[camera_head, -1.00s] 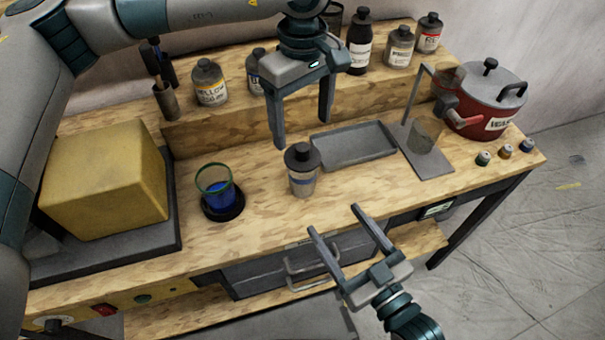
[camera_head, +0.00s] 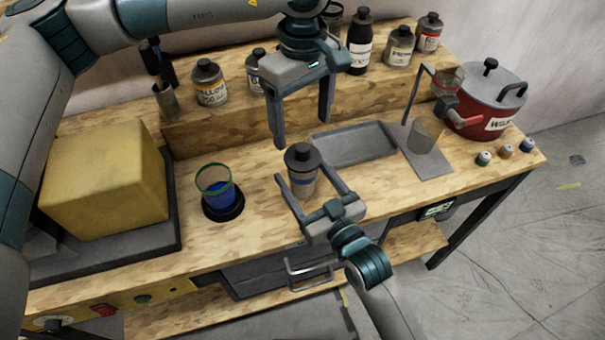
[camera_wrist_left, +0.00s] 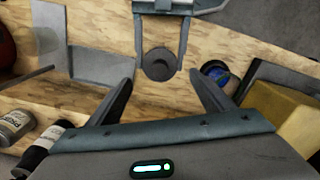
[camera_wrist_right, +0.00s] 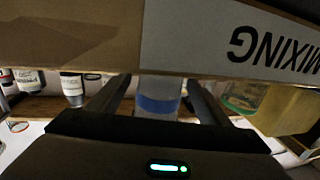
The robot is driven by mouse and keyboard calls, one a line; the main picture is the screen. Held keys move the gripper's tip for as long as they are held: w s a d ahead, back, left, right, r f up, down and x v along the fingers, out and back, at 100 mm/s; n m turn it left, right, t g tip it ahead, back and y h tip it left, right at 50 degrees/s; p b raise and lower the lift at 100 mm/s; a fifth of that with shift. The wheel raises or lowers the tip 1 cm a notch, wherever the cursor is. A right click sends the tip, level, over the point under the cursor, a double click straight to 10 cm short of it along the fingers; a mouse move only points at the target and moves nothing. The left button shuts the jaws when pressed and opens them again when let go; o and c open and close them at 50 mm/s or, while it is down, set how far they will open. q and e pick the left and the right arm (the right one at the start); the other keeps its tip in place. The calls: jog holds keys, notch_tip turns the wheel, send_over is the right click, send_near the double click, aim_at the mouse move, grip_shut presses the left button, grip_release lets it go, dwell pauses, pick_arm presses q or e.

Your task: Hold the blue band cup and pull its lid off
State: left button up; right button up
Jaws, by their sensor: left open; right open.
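The blue band cup (camera_head: 303,182) stands upright on the wooden bench with its dark lid (camera_head: 300,157) on. Its blue band (camera_wrist_right: 158,104) shows between the fingers in the right wrist view. My right gripper (camera_head: 316,182) is open, with its fingers on either side of the cup and not closed on it. My left gripper (camera_head: 302,125) is open and empty, pointing down above and behind the cup. The left wrist view shows the lid (camera_wrist_left: 159,63) from above, between the right gripper's fingers and beyond the left gripper's fingertips (camera_wrist_left: 158,88).
A grey tray (camera_head: 353,160) lies behind and right of the cup. A blue-filled glass (camera_head: 220,192) stands left on a dark round base. A yellow block (camera_head: 105,180) is far left. A metal stand (camera_head: 432,166) and red pot (camera_head: 478,115) are right. Several bottles line the raised shelf.

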jog(key=shift+w+a, duration=0.15)
jog(key=shift+w, duration=0.1)
